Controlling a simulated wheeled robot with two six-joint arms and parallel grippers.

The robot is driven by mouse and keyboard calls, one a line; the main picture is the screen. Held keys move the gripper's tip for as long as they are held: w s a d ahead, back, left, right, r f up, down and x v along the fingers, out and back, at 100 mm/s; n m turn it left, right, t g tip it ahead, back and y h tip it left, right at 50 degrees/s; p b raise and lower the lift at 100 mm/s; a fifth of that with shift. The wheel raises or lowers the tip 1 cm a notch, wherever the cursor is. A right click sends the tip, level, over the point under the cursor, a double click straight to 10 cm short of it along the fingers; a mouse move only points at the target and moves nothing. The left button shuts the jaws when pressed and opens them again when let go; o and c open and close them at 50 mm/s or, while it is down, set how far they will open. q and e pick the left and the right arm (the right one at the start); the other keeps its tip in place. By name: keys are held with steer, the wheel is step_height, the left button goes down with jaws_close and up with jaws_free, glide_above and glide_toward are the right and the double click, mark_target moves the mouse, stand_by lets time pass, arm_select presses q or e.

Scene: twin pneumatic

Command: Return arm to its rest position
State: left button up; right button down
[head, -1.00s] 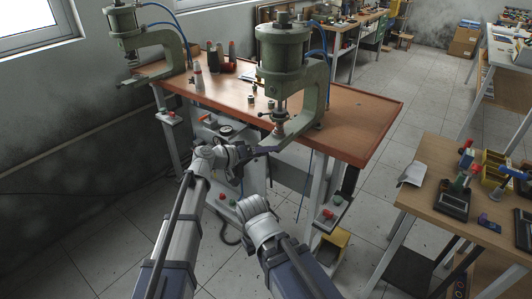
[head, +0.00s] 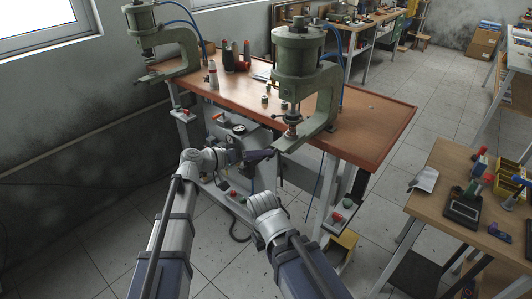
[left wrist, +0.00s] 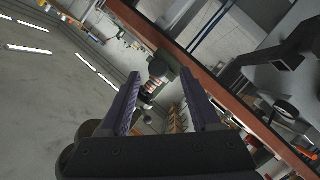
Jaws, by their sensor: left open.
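My left arm comes in from the left in the head view. Its gripper (head: 262,156) is just in front of the workbench's front edge, below and left of the near green press (head: 299,55), apart from it. In the left wrist view the two dark purple fingers (left wrist: 160,100) stand apart with nothing between them; part of a press shows beyond. My right arm (head: 268,205) is bent in front of the bench at lower centre. Only its pale wrist and forearm show; its gripper fingers are hidden.
The brown-topped workbench (head: 375,118) carries a second green press (head: 142,30) at the far left, bottles and small parts. Red and green buttons (head: 340,210) stick out at its front. A wooden side table (head: 452,165) with tools stands at right.

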stand_by(0.4)
arm_select(q)
steer(key=s+a+f+g+y, duration=0.3)
steer(key=s+a+f+y, duration=0.35)
steer(key=s+f, duration=0.4)
steer(key=s+a+f+n+g+y, duration=0.1)
steer(key=s+a+f+n+y, duration=0.1)
steer(key=s+a+y, duration=0.4)
steer(key=s+a+f+n+g+y, duration=0.1)
steer(key=s+a+f+n, duration=0.15)
steer(key=s+a, duration=0.45)
steer(key=s+d+r+m+g+y+p, duration=0.1)
steer(key=s+d+r+m+p, duration=0.2)
steer(key=d+r+p, duration=0.4)
steer(key=shift+d+r+m+p, duration=0.2)
steer(key=shift+d+m+p, duration=0.5)
steer(key=shift+d, duration=0.4)
